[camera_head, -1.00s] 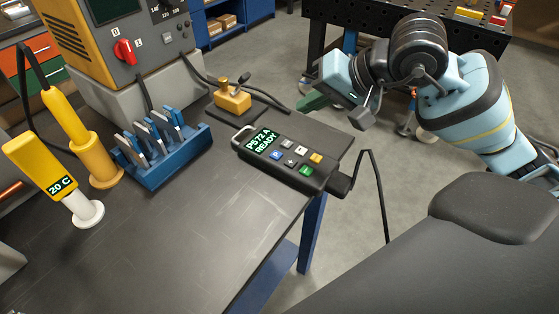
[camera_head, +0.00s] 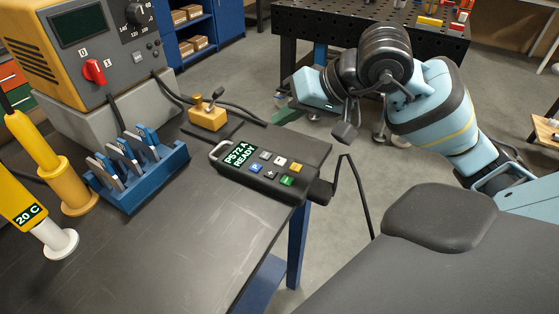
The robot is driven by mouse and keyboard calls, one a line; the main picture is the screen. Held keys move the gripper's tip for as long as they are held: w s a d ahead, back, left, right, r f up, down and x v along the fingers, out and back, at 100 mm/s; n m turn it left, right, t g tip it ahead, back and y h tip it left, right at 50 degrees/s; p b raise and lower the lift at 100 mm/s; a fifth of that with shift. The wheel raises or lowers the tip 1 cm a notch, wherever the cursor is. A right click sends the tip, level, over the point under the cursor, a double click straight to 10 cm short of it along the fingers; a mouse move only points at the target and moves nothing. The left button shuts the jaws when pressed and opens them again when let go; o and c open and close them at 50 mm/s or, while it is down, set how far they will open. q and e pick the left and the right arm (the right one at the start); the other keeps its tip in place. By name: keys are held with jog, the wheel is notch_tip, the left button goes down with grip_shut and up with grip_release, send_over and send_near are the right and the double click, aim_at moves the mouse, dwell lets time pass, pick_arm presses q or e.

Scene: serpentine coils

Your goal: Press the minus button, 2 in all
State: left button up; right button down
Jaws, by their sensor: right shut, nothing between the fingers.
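A dark handheld control box (camera_head: 225,163) lies near the right edge of the dark workbench (camera_head: 150,250). Its small screen (camera_head: 239,154) reads "PS72 A READY" in green. Its buttons include a blue one (camera_head: 256,169), a dark one with a light mark (camera_head: 271,175), a green one (camera_head: 287,181), a yellow one (camera_head: 295,167) and two greyish ones. The marks are too small to tell which is minus. My right gripper (camera_head: 345,132) is shut and empty, to the right of and beyond the box, apart from it. My left gripper is not in view.
A yellow-grey machine (camera_head: 125,45) with a red knob stands at the back left. A blue rack (camera_head: 150,178), a yellow iron-like tool in its holder (camera_head: 78,195) and a small yellow block (camera_head: 208,117) stand on the bench. A cable hangs from the box.

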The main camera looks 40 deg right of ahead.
jog(key=b, duration=0.4)
send_over(280, 162)
jog(key=f, duration=0.4)
jog(key=s+f, duration=0.1)
jog(key=f, duration=0.1)
jog(key=shift+d+f, duration=0.35)
jog(key=shift+d, duration=0.05)
jog(key=shift+f, duration=0.3)
jog(key=shift+f+b, duration=0.2)
jog(key=shift+b, duration=0.35)
jog(key=shift+r, duration=0.1)
dwell(0.4)
jog(key=shift+f+b, duration=0.45)
jog(key=shift+b, duration=0.1)
